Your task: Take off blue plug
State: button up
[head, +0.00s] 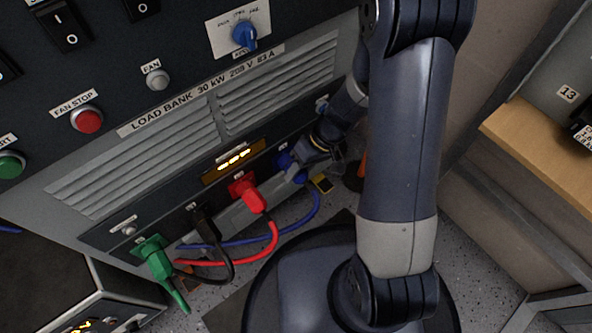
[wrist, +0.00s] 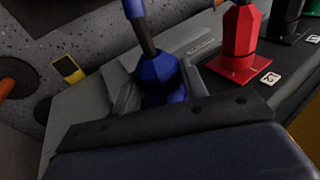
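The blue plug (head: 298,173) is at the right end of the row of sockets low on the load bank panel, its blue cable hanging down. In the wrist view the blue plug (wrist: 160,75) stands between the two grey fingers of my gripper (wrist: 163,84). The fingers lie against both sides of it with no clear gap. The plug's lower end is hidden by the gripper body, so I cannot see how it sits in its socket. In the head view my gripper (head: 310,163) reaches the plug from the right, partly hidden by its own wrist.
A red plug (head: 252,195), a black plug (head: 206,226) and a green plug (head: 157,260) sit in sockets to the left. Their cables cross below the panel. A small yellow-faced object (head: 321,184) lies near the blue plug. A wooden shelf (head: 540,145) stands at right.

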jog(key=c, duration=0.6)
jog(key=o, duration=1.2)
jog(key=c, duration=0.3)
